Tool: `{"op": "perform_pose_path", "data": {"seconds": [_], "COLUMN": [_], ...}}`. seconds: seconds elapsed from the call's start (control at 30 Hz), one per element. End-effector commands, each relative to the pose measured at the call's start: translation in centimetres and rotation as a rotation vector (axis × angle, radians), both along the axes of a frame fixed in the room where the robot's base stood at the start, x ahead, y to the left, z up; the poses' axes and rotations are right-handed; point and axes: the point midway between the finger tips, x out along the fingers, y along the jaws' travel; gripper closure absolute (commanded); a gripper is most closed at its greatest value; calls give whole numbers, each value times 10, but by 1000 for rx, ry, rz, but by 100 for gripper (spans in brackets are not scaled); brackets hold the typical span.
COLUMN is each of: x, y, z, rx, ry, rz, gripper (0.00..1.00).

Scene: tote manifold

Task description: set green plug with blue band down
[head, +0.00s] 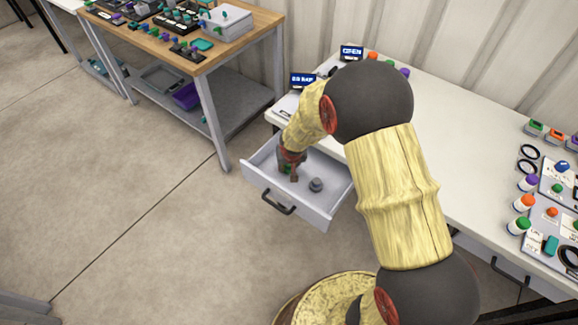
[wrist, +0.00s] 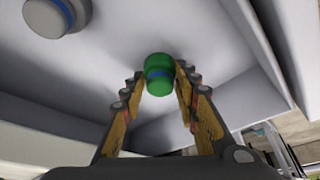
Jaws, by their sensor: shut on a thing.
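The green plug with a blue band (wrist: 159,75) is between the fingertips of my gripper (wrist: 160,88) in the wrist view. My gripper is shut on it. In the head view my gripper (head: 291,168) is inside the open drawer (head: 325,208), and the plug is mostly hidden by the fingers. The light drawer floor is behind the plug in the wrist view; I cannot tell whether the plug touches it.
A grey plug with a blue band (wrist: 57,14) stands in the same drawer, and it also shows in the head view (head: 316,185). The drawer walls are close around my gripper. A white worktop (head: 460,150) and a wooden bench (head: 240,45) hold many small parts.

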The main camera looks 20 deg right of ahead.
Motion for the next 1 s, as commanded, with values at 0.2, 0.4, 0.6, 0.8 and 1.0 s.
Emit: {"op": "perform_pose_path", "data": {"seconds": [0.2,0.4,0.6,0.8,1.0], "x": [0,0,0,0,-1], "y": [0,0,0,0,0], "z": [-2,-2,-2,-2,7], "rx": [0,0,0,0,0], "ry": [-1,0,0,0,-1], "rz": [0,1,1,1,0], "gripper": [99,61,51,51,51]}}
